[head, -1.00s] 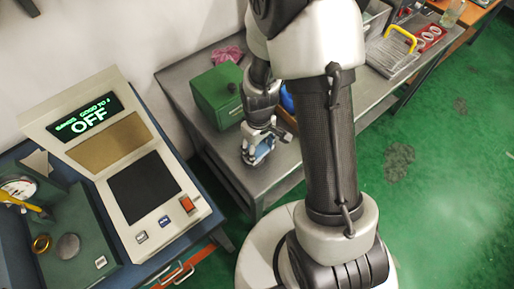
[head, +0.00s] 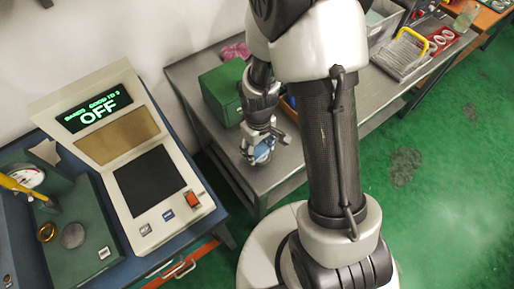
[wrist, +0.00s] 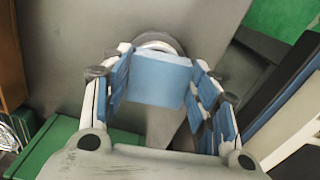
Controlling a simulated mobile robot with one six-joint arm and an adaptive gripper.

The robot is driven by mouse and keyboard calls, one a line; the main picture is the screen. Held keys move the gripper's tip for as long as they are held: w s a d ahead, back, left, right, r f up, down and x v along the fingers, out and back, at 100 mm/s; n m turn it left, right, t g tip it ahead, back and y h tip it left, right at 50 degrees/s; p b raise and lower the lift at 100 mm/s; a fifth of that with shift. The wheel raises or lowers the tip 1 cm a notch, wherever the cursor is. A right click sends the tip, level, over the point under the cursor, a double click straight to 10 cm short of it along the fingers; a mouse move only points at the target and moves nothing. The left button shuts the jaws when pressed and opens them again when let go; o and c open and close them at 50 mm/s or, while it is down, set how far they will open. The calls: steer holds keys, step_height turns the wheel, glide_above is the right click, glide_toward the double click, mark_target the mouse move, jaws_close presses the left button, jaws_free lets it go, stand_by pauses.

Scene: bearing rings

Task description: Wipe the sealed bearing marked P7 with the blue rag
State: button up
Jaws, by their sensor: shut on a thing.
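My gripper (wrist: 155,85) is shut on a light blue, block-shaped rag (wrist: 160,78), held between its blue-padded fingers. In the head view my gripper (head: 263,146) hangs low over the near left end of the grey metal bench, with a little of the blue rag (head: 262,153) showing. A silver ring-shaped bearing (wrist: 158,43) shows in the wrist view just beyond the rag, which covers most of it. I cannot tell whether rag and bearing touch. No P7 mark is readable.
A green box (head: 219,94) stands on the grey bench (head: 196,66) beside my gripper, with a pink cloth (head: 235,51) behind. A console (head: 135,160) reading OFF stands left. A wire rack with a yellow handle (head: 402,52) and a red tray (head: 442,40) are far right.

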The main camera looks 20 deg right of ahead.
steer(key=shift+w+d, duration=0.25)
steer(key=shift+d, duration=0.75)
steer(key=shift+s+a, duration=0.1)
steer(key=shift+a, duration=0.05)
steer(key=shift+s+a, duration=0.3)
steer(key=shift+a, duration=0.3)
steer(key=shift+s+a, duration=0.3)
steer(key=shift+a, duration=0.25)
steer(key=shift+d, duration=0.15)
steer(key=shift+w+d, duration=0.25)
steer(key=shift+d, duration=0.4)
steer(key=shift+w+d, duration=0.2)
steer(key=shift+d, duration=0.4)
